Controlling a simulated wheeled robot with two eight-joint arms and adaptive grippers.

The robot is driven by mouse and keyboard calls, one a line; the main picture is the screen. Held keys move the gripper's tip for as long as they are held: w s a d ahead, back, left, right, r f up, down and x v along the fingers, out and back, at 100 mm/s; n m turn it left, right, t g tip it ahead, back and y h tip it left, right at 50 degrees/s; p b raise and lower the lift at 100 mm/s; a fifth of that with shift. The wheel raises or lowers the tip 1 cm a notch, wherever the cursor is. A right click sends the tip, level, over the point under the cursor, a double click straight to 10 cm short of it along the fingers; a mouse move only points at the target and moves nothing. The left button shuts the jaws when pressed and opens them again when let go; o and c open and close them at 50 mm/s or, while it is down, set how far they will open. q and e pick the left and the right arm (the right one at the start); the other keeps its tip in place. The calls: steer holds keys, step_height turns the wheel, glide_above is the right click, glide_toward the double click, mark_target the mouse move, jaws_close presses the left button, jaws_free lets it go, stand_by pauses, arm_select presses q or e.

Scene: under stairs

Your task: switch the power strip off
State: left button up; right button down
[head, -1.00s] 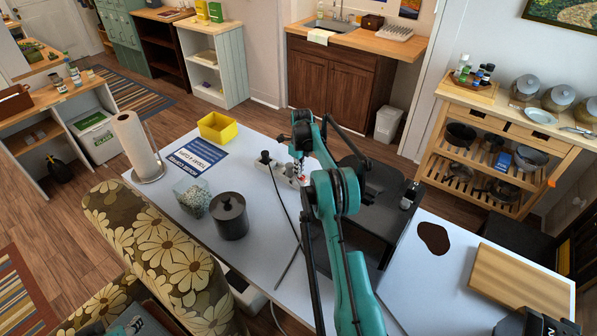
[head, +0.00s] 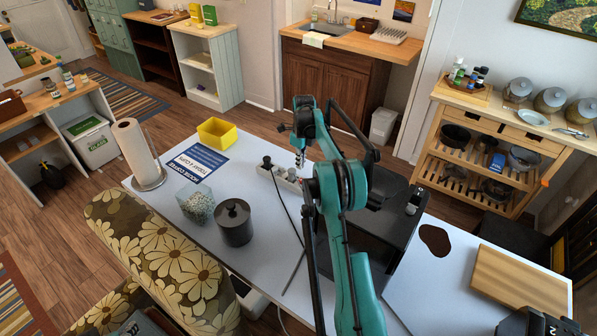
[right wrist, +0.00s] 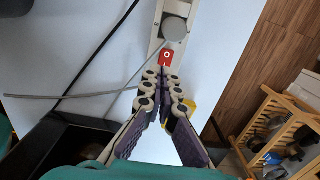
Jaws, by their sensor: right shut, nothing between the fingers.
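The power strip (head: 284,178) lies on the pale tabletop behind my right arm in the head view, partly hidden by it. In the right wrist view the strip (right wrist: 156,42) runs up from the fingertips. It carries a round grey plug (right wrist: 175,28) and a red switch (right wrist: 165,58) with a white ring mark. My right gripper (head: 299,163) is shut and empty above the strip. In the right wrist view its fingertips (right wrist: 164,73) appear just below the red switch; I cannot tell whether they touch it.
A black machine (head: 362,232) stands right of my arm. A dark canister (head: 234,224), a glass jar (head: 196,206), a yellow bin (head: 217,132) and a paper towel roll (head: 137,150) stand to the left. Dark cables cross the table near the strip.

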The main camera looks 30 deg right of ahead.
arm_select(q)
steer(key=shift+s+d+r, duration=0.15)
steer(key=shift+d+r, duration=0.25)
steer(key=shift+r, duration=0.05)
arm_select(e)
step_height(320, 180, up, 6)
steer(key=d, duration=0.1)
steer(key=shift+s, duration=0.35)
steer(key=shift+d+f, duration=0.1)
arm_select(q)
step_height(320, 180, down, 6)
steer(key=b, duration=0.5)
arm_select(e)
steer(key=s+a+f+n+t+h, duration=0.1)
steer(key=a+n+h, duration=0.3)
steer(key=n, duration=0.5)
steer(key=s+a+f+n+t+h, duration=0.1)
steer(key=a+n+h, duration=0.3)
steer(key=n, duration=0.5)
steer(key=shift+s+f+t, duration=0.25)
steer(key=shift+t, duration=0.25)
